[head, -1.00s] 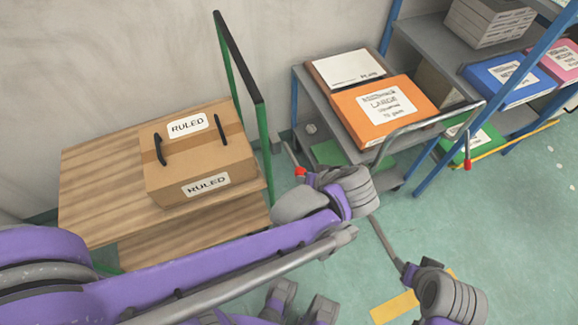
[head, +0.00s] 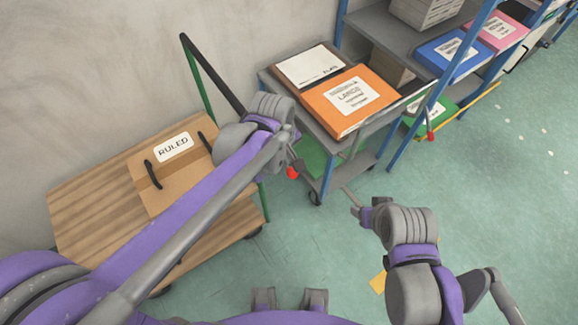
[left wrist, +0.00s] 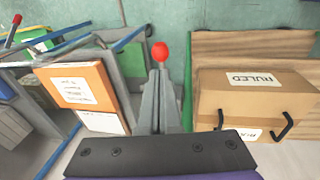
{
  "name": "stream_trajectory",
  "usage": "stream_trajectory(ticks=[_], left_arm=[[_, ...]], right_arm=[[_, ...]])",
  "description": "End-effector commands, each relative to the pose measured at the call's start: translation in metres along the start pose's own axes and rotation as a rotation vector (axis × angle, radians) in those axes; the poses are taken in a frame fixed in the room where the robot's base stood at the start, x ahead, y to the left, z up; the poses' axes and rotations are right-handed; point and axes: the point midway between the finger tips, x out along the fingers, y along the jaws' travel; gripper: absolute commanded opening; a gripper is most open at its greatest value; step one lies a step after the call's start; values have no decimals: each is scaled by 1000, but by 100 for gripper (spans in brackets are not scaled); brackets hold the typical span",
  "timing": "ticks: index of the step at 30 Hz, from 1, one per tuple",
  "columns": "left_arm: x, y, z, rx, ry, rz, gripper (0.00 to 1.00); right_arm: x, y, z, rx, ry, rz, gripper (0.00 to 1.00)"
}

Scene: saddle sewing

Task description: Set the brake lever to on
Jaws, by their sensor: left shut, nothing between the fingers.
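A lever with a red ball knob (head: 292,172) shows low between the wooden cart and the grey trolley. In the left wrist view its red knob (left wrist: 160,52) is just beyond my fingertips; its stem is mostly hidden, and I cannot tell whether knob and fingers touch. No on or off mark is readable. My left gripper (head: 297,160) is over the knob, its fingers partly hidden by the wrist; in the left wrist view the gripper (left wrist: 159,75) is shut and empty. My right gripper (head: 356,210) is right of and below the knob, its jaw state unclear.
The wooden cart (head: 85,205) carries a RULED box (head: 165,190) and has a green-and-black handle. The grey trolley (head: 325,150) carries an orange box (head: 350,98). A second red-tipped handle (head: 430,134) stands right of it. Blue-posted shelves are behind; green floor is open at right.

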Motion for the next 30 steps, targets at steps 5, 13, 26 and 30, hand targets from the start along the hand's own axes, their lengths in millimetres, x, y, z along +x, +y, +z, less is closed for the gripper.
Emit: stream_trajectory(ticks=[5, 13, 26, 30], left_arm=[[40, 0, 0, 0, 0, -1, 0], [74, 0, 0, 0, 1, -1, 0], [80, 0, 0, 0, 1, -1, 0], [88, -2, 2, 1, -1, -2, 0]], right_arm=[[4, 0, 4, 0, -3, 0, 61], [5, 0, 5, 0, -4, 0, 61], [5, 0, 5, 0, -4, 0, 61], [12, 0, 12, 0, -9, 0, 61]])
